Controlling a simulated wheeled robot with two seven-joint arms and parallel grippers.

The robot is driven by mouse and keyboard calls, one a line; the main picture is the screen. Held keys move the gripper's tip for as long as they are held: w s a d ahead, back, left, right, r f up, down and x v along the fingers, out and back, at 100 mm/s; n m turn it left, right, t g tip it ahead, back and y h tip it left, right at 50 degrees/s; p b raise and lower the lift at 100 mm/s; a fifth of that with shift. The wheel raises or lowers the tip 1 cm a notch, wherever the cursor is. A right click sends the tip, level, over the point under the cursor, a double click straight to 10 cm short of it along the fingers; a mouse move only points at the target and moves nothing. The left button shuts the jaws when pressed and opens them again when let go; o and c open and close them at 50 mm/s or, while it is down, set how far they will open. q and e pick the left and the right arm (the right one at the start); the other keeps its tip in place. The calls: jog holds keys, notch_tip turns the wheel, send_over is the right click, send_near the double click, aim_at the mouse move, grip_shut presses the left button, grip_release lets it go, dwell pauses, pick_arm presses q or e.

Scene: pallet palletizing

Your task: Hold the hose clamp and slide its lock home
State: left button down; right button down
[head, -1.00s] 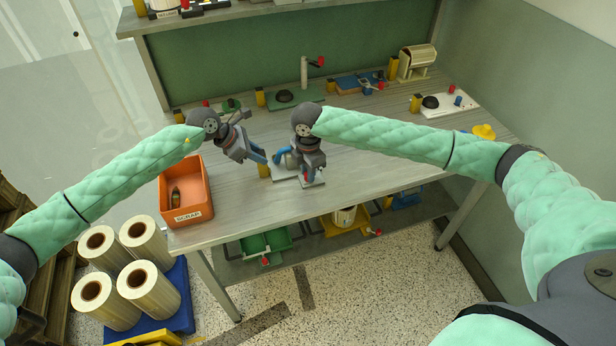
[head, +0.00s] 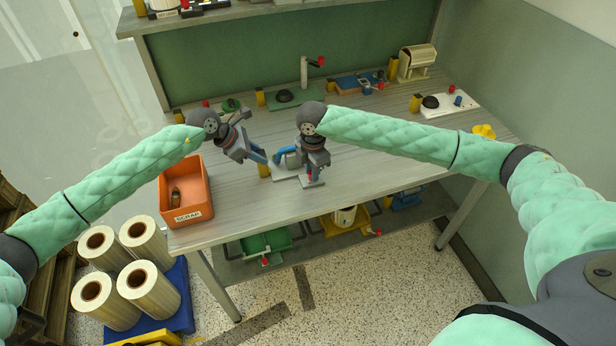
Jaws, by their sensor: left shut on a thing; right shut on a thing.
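A small blue curved piece, likely part of the hose clamp (head: 283,157), stands over a pale plate (head: 284,174) at the middle front of the workbench. My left gripper (head: 262,160) is left of it, angled down to the right and shut; what is between its fingers is too small to make out. My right gripper (head: 313,181) points down at the plate's right side, shut on a small part with a bit of red showing. That part may be the lock. My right gripper and wrist hide much of the clamp's right side.
An orange scrap bin (head: 187,212) stands at the bench's left front corner. A yellow post (head: 264,171) is close by my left gripper. Other fixtures line the bench's back. The bench (head: 370,190) is clear to the right of my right gripper.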

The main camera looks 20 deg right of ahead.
jog(key=shift+d, duration=0.5)
jog(key=c, duration=1.2)
grip_release()
jog(key=shift+r, duration=0.15)
notch_tip(320, 180, up, 12)
jog(key=shift+f, duration=0.1)
